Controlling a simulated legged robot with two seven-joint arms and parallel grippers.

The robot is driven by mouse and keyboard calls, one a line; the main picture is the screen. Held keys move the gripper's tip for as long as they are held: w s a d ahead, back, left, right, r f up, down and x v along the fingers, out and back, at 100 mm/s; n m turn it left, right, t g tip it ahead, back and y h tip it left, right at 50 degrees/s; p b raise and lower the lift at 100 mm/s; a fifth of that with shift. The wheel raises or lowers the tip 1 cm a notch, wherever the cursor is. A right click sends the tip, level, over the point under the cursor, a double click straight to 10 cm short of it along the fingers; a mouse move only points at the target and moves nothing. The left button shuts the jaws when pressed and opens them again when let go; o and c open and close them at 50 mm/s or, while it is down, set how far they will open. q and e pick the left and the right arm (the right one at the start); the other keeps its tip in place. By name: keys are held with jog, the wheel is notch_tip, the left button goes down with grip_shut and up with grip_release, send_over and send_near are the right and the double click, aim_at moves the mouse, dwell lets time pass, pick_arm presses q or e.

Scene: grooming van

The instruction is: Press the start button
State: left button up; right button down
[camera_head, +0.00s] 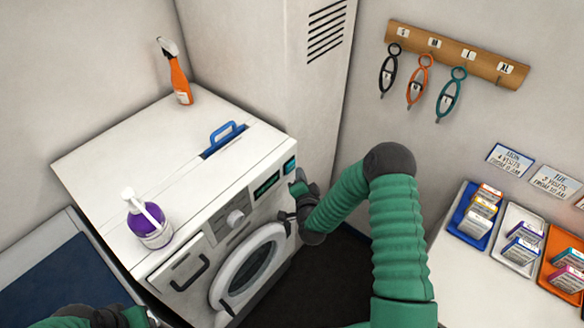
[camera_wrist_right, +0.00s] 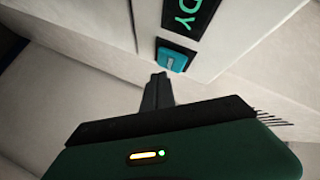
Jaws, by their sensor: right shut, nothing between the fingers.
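The start button (camera_head: 289,165) is a small teal square on the front panel of the white washing machine (camera_head: 95,160), at the right end beside a dark display. In the right wrist view the teal button (camera_wrist_right: 171,61) sits just below the display with green letters "DY". My right gripper (camera_head: 299,187) is shut and empty, close in front of the panel just below the button. In the wrist view its fingertips (camera_wrist_right: 160,80) point at the button from a little below; I cannot tell if they touch. Part of my left arm shows at the bottom left edge; its fingers are not clear.
The round door (camera_head: 248,262) is below the panel. Trays of boxes (camera_head: 472,219) stand right; loops hang from a wooden rack (camera_head: 456,55).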

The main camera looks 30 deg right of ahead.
jog(key=shift+w, duration=0.1)
dwell(0.6)
jog(key=shift+w+a+r, duration=0.1)
jog(key=shift+w+a, duration=0.1)
jog(key=shift+w, duration=0.05)
jog(key=shift+w+a+b, duration=0.2)
jog(key=shift+w+b, duration=0.1)
jog(key=shift+w, duration=0.2)
dwell(0.6)
jog(key=shift+s, duration=0.1)
jog(key=shift+s+d, duration=0.35)
jog(key=shift+s, duration=0.45)
jog(key=s, duration=0.1)
jog(key=s+d, duration=0.1)
jog(key=s, duration=0.1)
jog(key=s+d, duration=0.1)
jog(key=shift+s, duration=0.3)
jog(key=shift+a, duration=0.1)
dwell(1.3)
